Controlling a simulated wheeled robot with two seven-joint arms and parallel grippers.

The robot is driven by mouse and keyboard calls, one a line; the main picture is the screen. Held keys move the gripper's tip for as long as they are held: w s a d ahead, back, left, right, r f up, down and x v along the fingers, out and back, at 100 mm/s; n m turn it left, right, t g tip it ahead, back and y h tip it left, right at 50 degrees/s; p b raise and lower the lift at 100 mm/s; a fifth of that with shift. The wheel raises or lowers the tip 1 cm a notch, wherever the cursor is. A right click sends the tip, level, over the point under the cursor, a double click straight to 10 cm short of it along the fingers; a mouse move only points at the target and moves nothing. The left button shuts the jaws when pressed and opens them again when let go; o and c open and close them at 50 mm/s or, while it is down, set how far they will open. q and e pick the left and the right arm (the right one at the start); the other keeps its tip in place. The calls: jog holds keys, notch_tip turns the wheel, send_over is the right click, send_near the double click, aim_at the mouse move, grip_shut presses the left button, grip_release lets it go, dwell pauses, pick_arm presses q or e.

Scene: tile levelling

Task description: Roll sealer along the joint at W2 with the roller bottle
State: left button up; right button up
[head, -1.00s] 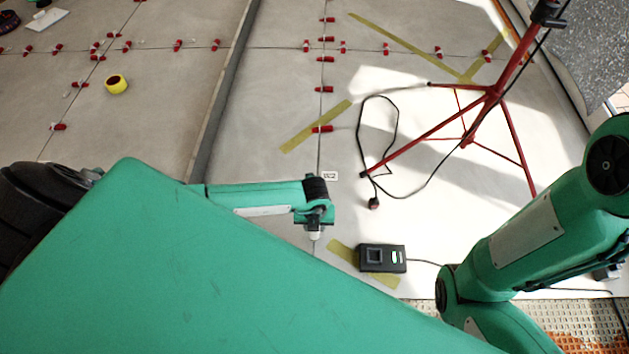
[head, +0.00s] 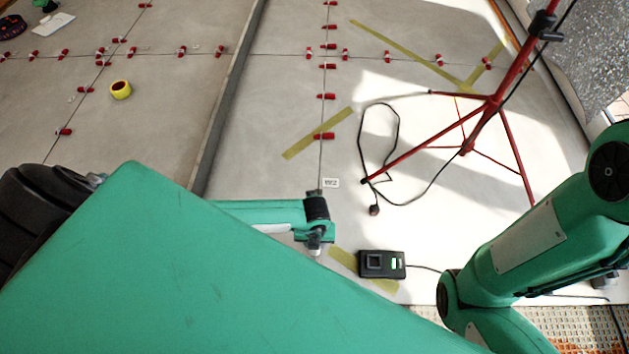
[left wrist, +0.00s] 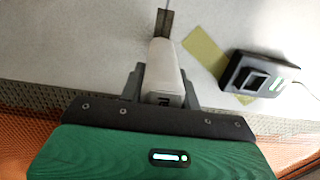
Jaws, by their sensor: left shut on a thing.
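My left gripper (left wrist: 160,88) is shut on the white roller bottle (left wrist: 164,70) in the left wrist view. The bottle's far end meets a short dark strip (left wrist: 163,22) on the joint line; I cannot tell whether this strip is the roller or sealer. In the head view my left gripper (head: 316,240) is low over the floor, on the near side of the W2 label (head: 331,183). The joint (head: 322,160) runs away from there between the pale tiles. My right arm shows at the right, but its gripper is not clearly in view.
A black box (head: 382,264) with a cable sits right of my left gripper, near a yellow tape strip (head: 343,257). A red tripod (head: 487,112) and its looped cable stand farther right. Red clips (head: 325,136) line the far joint.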

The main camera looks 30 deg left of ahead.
pick_arm(q)
jog(key=shift+s+d, duration=0.15)
jog(key=shift+s, duration=0.15)
jog(key=shift+s+d+p, duration=0.4)
jog(key=shift+s+p, duration=0.2)
jog(key=shift+s, duration=0.3)
jog(key=shift+s+d+f+p, duration=0.1)
jog(key=shift+s+d+p, duration=0.15)
jog(key=shift+s, duration=0.2)
jog(key=shift+s+d+f+p, duration=0.1)
jog(key=shift+s+d+p, duration=0.15)
jog(key=shift+s, duration=0.15)
jog(key=shift+s+d+r+p, duration=0.1)
jog(key=shift+s+d+p, duration=0.15)
jog(key=shift+s, duration=0.25)
jog(key=shift+s+d+r+p, duration=0.1)
jog(key=shift+s+p, duration=0.25)
jog(key=shift+s, duration=0.1)
jog(key=shift+s+d, duration=0.1)
